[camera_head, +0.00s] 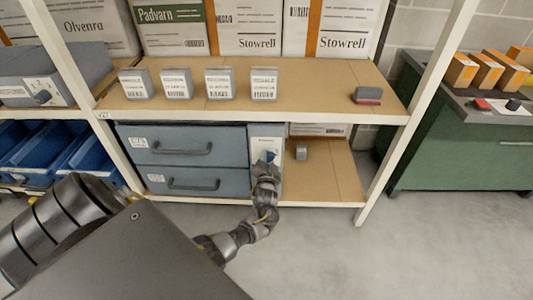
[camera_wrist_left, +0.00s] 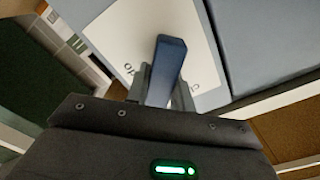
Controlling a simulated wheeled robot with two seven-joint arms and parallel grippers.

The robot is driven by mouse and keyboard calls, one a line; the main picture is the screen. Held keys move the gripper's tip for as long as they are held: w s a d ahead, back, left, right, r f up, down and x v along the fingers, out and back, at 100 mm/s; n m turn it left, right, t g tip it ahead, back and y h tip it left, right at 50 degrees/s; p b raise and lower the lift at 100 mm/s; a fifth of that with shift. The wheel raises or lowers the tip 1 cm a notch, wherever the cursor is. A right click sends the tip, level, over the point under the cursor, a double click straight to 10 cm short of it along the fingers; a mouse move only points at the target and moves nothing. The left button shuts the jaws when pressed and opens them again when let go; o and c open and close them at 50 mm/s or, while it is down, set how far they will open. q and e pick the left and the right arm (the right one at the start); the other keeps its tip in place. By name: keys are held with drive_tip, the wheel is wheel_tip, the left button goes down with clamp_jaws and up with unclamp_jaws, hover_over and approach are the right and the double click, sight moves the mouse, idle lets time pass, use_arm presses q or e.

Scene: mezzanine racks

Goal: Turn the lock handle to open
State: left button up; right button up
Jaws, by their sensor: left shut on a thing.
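The lock handle is a dark blue lever (camera_wrist_left: 166,68) on a pale panel beside the two-drawer blue-grey cabinet (camera_head: 198,160). In the head view the handle (camera_head: 269,155) shows as a small blue piece on the narrow lock panel (camera_head: 266,131). My left gripper (camera_head: 266,165) is at the panel, shut on the handle. In the left wrist view its fingers (camera_wrist_left: 160,85) stand on both sides of the lever. My right gripper is not in view.
The wooden shelf (camera_head: 320,88) above carries several small labelled boxes (camera_head: 177,85) and a grey-red block (camera_head: 368,95). A small grey object (camera_head: 301,153) sits right of the panel. White rack posts (camera_head: 418,105) flank the bay. A green bench (camera_head: 450,140) stands at right.

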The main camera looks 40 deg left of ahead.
use_arm(q)
drive_tip(key=m+p, duration=0.1)
drive_tip(key=m, duration=0.1)
drive_tip(key=m+p, duration=0.1)
drive_tip(key=m, duration=0.2)
drive_tip(key=m+p, duration=0.1)
drive_tip(key=m, duration=0.1)
drive_tip(key=shift+d+f+m, duration=0.1)
drive_tip(key=shift+f+m, duration=0.15)
drive_tip(key=shift+m, duration=0.15)
drive_tip(key=shift+f+m+p, duration=0.15)
drive_tip(key=shift+m+p, duration=0.3)
drive_tip(key=shift+m, duration=0.35)
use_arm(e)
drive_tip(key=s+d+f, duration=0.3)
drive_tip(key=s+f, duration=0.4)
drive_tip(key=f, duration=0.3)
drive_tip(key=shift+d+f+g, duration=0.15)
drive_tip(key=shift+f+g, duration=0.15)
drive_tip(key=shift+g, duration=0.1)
use_arm(q)
drive_tip(key=o, duration=1)
